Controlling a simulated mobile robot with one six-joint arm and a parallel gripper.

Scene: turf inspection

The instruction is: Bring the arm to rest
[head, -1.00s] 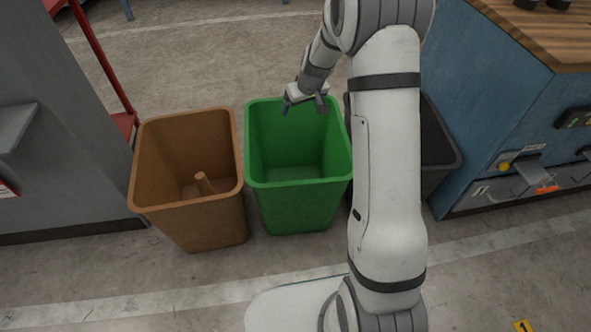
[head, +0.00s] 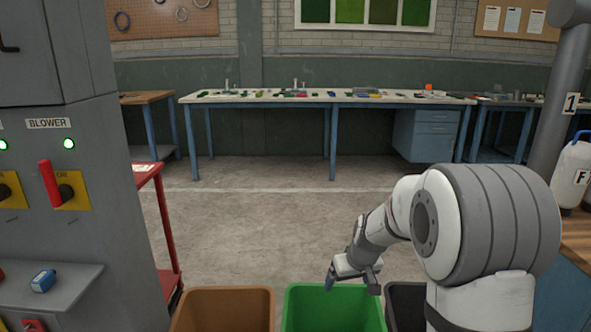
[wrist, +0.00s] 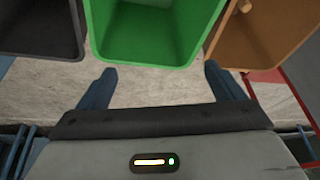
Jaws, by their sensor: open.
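My gripper (head: 353,282) hangs from my bent arm near the back rim of the green bin in the head view. In the wrist view its two blue fingers (wrist: 168,88) are wide apart with nothing between them. The green bin (head: 333,310) stands in the middle of a row, and its inside looks empty in the wrist view (wrist: 150,30). The brown bin (head: 222,310) is left of it. A light brown piece (wrist: 245,6) shows inside the brown bin in the wrist view. The dark bin (head: 405,305) is partly hidden behind my arm.
A grey cabinet marked BLOWER (head: 60,180) with a red lever stands at the left, beside a red stand (head: 160,220). A long workbench (head: 320,98) with small items lies at the back. A grey post (head: 560,90) and white jug (head: 572,170) are at right. The floor between is clear.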

